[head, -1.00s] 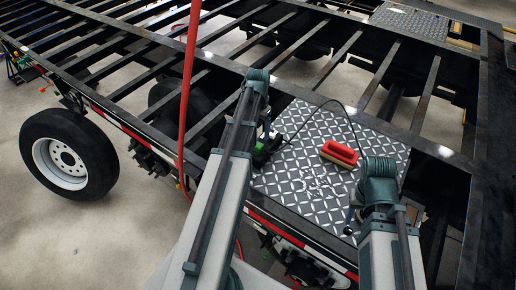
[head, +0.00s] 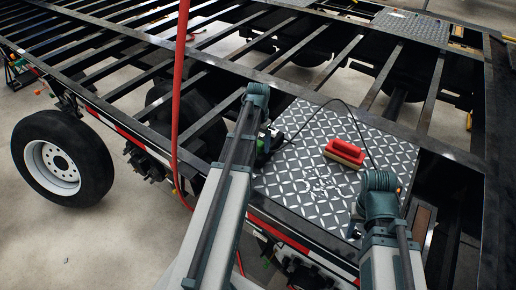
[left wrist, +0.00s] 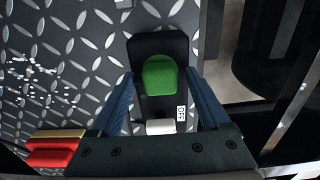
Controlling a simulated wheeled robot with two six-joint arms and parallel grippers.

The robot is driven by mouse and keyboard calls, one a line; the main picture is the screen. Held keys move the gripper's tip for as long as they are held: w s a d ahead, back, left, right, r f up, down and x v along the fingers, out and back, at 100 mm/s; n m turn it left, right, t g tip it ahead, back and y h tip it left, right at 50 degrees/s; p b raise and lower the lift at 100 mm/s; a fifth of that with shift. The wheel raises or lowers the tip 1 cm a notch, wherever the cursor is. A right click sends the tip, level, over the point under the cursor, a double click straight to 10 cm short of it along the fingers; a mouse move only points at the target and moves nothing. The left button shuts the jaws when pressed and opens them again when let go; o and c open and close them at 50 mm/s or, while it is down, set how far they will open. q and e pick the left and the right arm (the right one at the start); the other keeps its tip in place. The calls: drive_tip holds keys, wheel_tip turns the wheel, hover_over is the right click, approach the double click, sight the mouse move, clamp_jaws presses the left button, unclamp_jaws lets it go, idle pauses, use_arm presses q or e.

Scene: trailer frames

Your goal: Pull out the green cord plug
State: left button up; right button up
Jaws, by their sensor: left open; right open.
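A green plug (left wrist: 160,76) sits on a black block (left wrist: 150,44) in the left wrist view. The block lies at the edge of the diamond-plate deck (head: 310,125), and a little green (head: 260,146) shows in the head view. A thin dark cord (head: 343,104) arcs from near the block over the plate to the right. My left gripper (left wrist: 157,84) is open, with its blue fingers on either side of the green plug; contact cannot be told. My right gripper (head: 354,228) is open, low by the plate's front right, partly hidden by its wrist.
A red brush (head: 345,152) lies on the plate between my arms. A red hose (head: 179,100) hangs left of my left arm. The black trailer frame (head: 200,75) has open gaps between its beams. A wheel (head: 62,160) stands at the left.

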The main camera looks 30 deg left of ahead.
sight(259, 143)
idle(0.8)
use_arm(q)
clamp_jaws()
drive_tip(key=shift+r, duration=0.1)
use_arm(e)
drive_tip(key=shift+r, duration=0.15)
use_arm(q)
drive_tip(key=shift+r+p, duration=2.95)
drive_tip(key=shift+p, duration=0.1)
use_arm(e)
wheel_tip(259, 143, up, 6)
drive_tip(key=shift+f, duration=0.1)
use_arm(q)
drive_tip(key=shift+d+f, duration=0.1)
